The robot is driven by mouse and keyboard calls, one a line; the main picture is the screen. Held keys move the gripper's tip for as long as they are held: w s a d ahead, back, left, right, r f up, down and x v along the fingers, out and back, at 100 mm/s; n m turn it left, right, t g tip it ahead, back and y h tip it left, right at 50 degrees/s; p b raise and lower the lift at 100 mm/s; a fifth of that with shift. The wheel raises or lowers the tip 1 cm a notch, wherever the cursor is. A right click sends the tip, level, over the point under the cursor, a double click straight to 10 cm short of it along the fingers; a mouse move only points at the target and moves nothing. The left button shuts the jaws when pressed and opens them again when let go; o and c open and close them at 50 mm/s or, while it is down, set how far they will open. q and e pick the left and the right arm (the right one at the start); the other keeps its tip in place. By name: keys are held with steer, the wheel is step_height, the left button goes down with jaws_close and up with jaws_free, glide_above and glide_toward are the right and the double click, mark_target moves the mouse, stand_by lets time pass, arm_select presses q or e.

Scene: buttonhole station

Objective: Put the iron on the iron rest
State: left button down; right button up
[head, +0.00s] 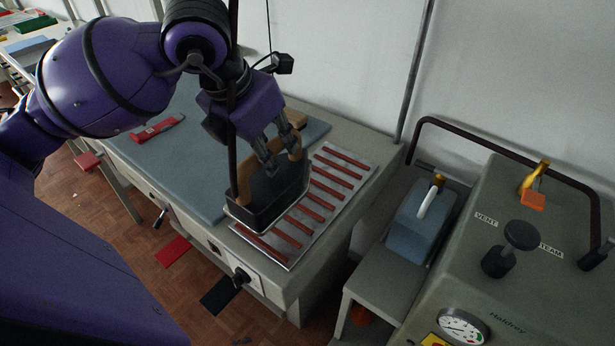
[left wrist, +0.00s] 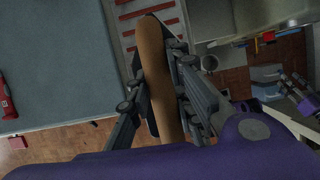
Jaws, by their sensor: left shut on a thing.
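The iron (head: 268,197) has a dark body and a tan wooden handle. In the head view it is at the left edge of the iron rest (head: 322,208), a metal plate with several red-brown bars. The iron overlaps the rest's left part; I cannot tell whether its sole touches the bars. My left gripper (head: 272,160) is shut on the iron's handle from above. In the left wrist view the handle (left wrist: 155,75) runs between the two fingers (left wrist: 158,90), and part of the rest (left wrist: 135,12) shows beyond.
The blue-grey ironing pad (head: 180,165) lies left of the rest, with a red tool (head: 157,128) on it. To the right stand a low bench with a blue-grey box (head: 415,222) and a grey steam unit (head: 550,270) with a bent dark rail. The rest's right part is clear.

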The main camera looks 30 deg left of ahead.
mark_target(298, 137)
arm_select(q)
steer(key=w+f, duration=0.1)
steer(key=w, duration=0.2)
steer(key=w+f, duration=0.1)
steer(key=w, duration=0.1)
steer(key=w+f, duration=0.1)
steer(key=w, duration=0.2)
steer(key=shift+w, duration=0.3)
steer(key=w+x, duration=0.1)
steer(key=x, duration=0.9)
steer(key=shift+w+a, duration=0.25)
steer(key=shift+w, duration=0.1)
steer(key=c, duration=2)
jaws_free()
steer(key=shift+s+f, duration=0.1)
steer(key=shift+f, duration=0.25)
steer(key=o, duration=0.4)
steer(key=shift+s, duration=0.1)
steer(key=shift+o, duration=0.2)
